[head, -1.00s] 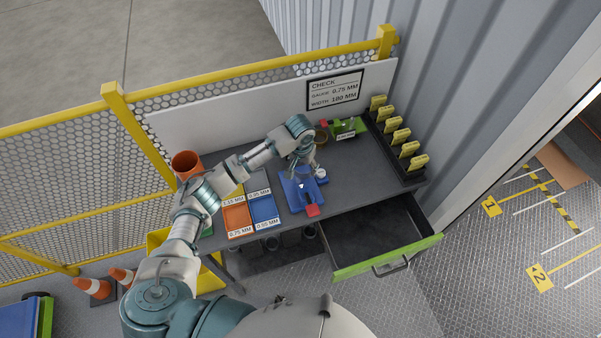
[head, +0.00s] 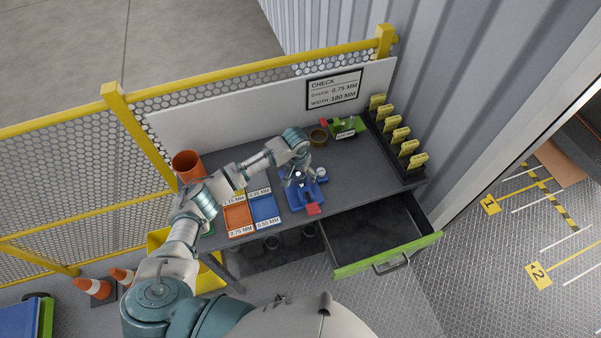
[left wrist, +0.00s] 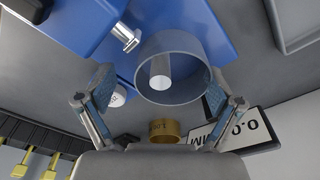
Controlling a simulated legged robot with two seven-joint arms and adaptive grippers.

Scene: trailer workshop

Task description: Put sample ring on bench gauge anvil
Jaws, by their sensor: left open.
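The bench gauge (head: 306,196) is blue with a red end and stands on the bench; in the left wrist view its blue body (left wrist: 190,28) fills the top. A metal post, apparently its anvil (left wrist: 160,68), shows inside a grey-blue ring (left wrist: 190,90), the sample ring. The ring appears to surround the post; whether it is fully seated I cannot tell. My left gripper (head: 298,178) is over the gauge. In the left wrist view its open fingers (left wrist: 162,98) stand either side of the ring, the right one close to its wall, the left one apart. My right gripper is not in view.
A brass-coloured ring (head: 318,136) and a green device (head: 346,127) stand behind the gauge. Orange (head: 237,216) and blue (head: 264,209) labelled trays lie left of it. A rack with yellow tags (head: 397,138) is at right. The open drawer (head: 385,247) juts out in front.

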